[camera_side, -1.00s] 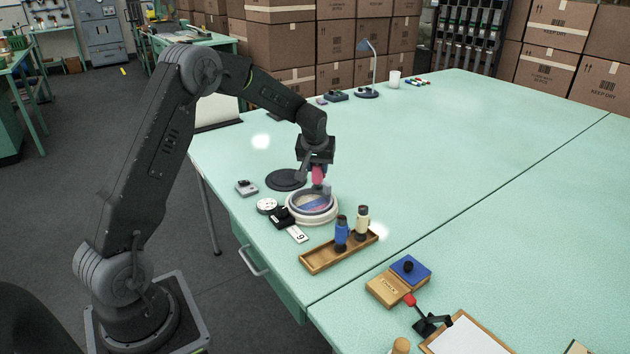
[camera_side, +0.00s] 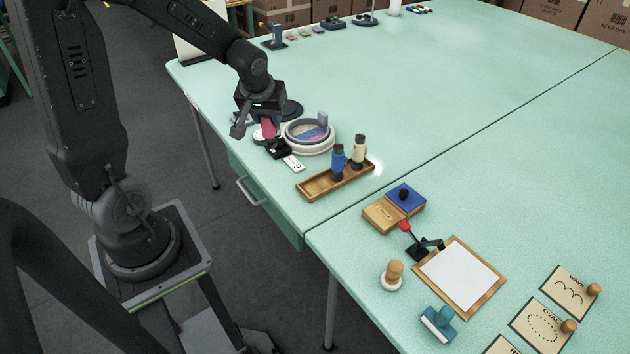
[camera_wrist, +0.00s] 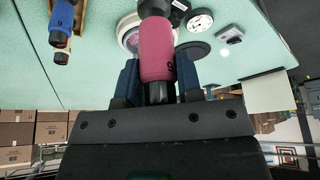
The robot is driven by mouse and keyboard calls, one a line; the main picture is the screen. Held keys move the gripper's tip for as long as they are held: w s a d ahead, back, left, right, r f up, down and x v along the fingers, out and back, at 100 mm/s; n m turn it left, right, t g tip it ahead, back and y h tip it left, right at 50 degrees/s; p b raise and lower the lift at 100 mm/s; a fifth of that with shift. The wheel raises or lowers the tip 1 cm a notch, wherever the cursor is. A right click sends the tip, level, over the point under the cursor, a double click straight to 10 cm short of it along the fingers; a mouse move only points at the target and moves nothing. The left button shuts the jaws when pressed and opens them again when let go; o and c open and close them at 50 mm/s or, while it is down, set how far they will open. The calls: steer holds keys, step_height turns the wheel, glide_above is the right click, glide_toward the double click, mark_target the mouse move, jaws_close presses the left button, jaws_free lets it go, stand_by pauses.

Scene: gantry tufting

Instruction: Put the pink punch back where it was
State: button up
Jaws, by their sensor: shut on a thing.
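My gripper (camera_side: 263,112) is shut on the pink punch (camera_side: 268,129) and holds it upright. The pink punch also shows in the wrist view (camera_wrist: 156,48), between my two dark blue fingers (camera_wrist: 158,76). A wooden tray (camera_side: 312,188) to the right holds a blue punch (camera_side: 338,162) and a cream punch (camera_side: 359,150), both upright. The left part of the tray is bare.
A white number card (camera_side: 294,163) lies in front. A blue pad box (camera_side: 405,197) and clipboard (camera_side: 460,275) are further right.

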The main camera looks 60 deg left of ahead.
steer(key=shift+w+d+f, duration=1.1)
steer(key=shift+d+f, duration=0.4)
steer(key=shift+f, duration=0.3)
steer(key=shift+w+d+f, duration=1.1)
steer(key=shift+d+f, duration=0.45)
steer(key=shift+f, duration=0.25)
steer(key=shift+w+d+f, duration=1.1)
steer(key=shift+d+f, duration=0.4)
steer(key=shift+f, duration=0.3)
steer(key=shift+f, duration=0.15)
steer(key=o, duration=0.8)
steer(key=shift+o, duration=0.2)
